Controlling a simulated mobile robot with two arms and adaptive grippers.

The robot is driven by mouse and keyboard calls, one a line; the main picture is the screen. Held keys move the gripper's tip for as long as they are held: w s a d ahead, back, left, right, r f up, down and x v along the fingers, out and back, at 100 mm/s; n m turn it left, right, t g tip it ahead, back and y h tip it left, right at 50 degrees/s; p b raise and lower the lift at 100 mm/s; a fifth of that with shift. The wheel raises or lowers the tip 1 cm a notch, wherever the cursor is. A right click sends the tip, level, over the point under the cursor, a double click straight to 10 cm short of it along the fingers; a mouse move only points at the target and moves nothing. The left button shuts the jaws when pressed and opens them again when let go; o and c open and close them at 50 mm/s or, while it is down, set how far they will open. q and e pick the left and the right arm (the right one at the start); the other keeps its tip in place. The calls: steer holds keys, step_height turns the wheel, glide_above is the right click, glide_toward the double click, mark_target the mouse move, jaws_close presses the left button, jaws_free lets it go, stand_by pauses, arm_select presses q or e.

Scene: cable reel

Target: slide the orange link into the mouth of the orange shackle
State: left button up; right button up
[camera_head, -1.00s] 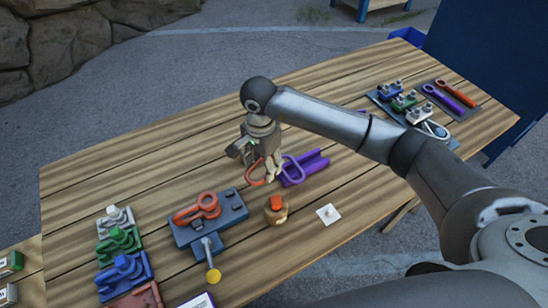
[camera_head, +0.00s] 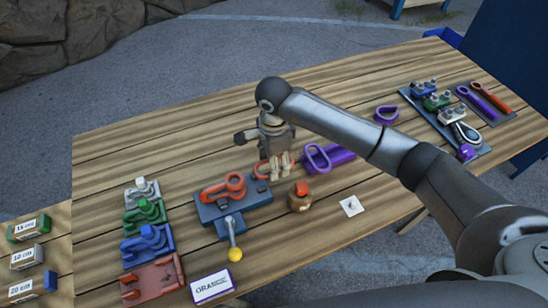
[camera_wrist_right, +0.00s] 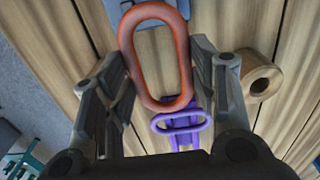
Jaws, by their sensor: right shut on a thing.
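The orange shackle (camera_head: 222,188) lies on a blue fixture block (camera_head: 258,200) at the table's middle left. My right gripper (camera_head: 276,164) is shut on the orange link (camera_head: 261,169) just behind the block's right end. In the wrist view the orange link (camera_wrist_right: 159,104) is a long oval between the fingers of my right gripper (camera_wrist_right: 163,72), its far end over part of the blue block (camera_wrist_right: 118,12). The shackle's mouth cannot be made out; link and shackle look apart in the head view. My left gripper is not in view.
A purple link (camera_head: 318,158) lies on a purple holder (camera_head: 342,154) right of the gripper. A yellow-knobbed lever (camera_head: 234,254) sticks out from the block. Coloured holders (camera_head: 145,212) stand at left.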

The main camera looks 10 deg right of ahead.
steer(key=shift+f+b, duration=0.8)
steer(key=shift+f, duration=0.85)
steer(key=shift+s+a+b, duration=0.25)
steer(key=shift+a+b, duration=0.1)
steer(key=shift+a, duration=1)
steer(key=shift+s+a+b, duration=0.25)
steer(key=shift+a+b, duration=0.05)
steer(key=shift+a, duration=1.05)
steer(key=shift+s+a+b, duration=0.25)
steer(key=shift+a+b, duration=0.1)
steer(key=shift+a, duration=1)
steer(key=shift+f+b, duration=0.1)
steer(key=shift+b, duration=0.35)
steer(key=o, duration=1.4)
step_height(320, 180, up, 12)
